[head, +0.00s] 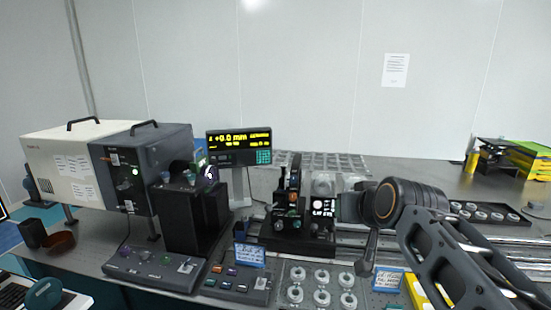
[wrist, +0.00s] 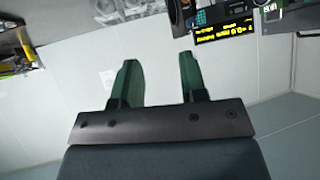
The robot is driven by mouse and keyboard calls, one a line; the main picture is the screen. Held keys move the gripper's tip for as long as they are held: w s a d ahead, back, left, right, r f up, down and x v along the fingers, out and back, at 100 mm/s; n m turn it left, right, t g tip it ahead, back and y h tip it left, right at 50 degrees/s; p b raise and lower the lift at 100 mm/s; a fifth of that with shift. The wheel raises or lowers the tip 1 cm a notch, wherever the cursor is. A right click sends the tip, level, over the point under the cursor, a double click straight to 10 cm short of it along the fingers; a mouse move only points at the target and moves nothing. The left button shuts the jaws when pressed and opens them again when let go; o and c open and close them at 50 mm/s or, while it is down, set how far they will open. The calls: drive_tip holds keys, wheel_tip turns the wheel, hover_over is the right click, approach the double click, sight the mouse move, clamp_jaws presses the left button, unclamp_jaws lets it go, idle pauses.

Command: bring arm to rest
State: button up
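In the wrist view my gripper (wrist: 158,78) has its two green fingers spread well apart. Nothing is between the fingers, and they point at the pale wall. The wrist view is rolled over, with the table edge and the display near its top. In the head view my arm reaches in from the right, above the optical table (head: 410,178). The gripper fingers cannot be made out in the head view.
A display with yellow digits (head: 238,139) stands at the back, also in the wrist view (wrist: 224,31). A large white and dark box (head: 95,165) stands left. Optic mounts (head: 294,212) stand mid-table, with round parts (head: 321,298) in front. A dark tray (head: 490,213) lies right.

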drive_tip(key=s+f+g+h+p, duration=0.1)
drive_tip(key=s+f+g+p, duration=0.2)
drive_tip(key=s+f+g, duration=0.4)
drive_tip(key=s+f, duration=0.5)
drive_tip(key=f, duration=0.5)
drive_tip(key=shift+s+d+f+g+p, duration=0.2)
drive_tip(key=shift+s+d+g+p, duration=0.1)
drive_tip(key=shift+d+p, duration=0.05)
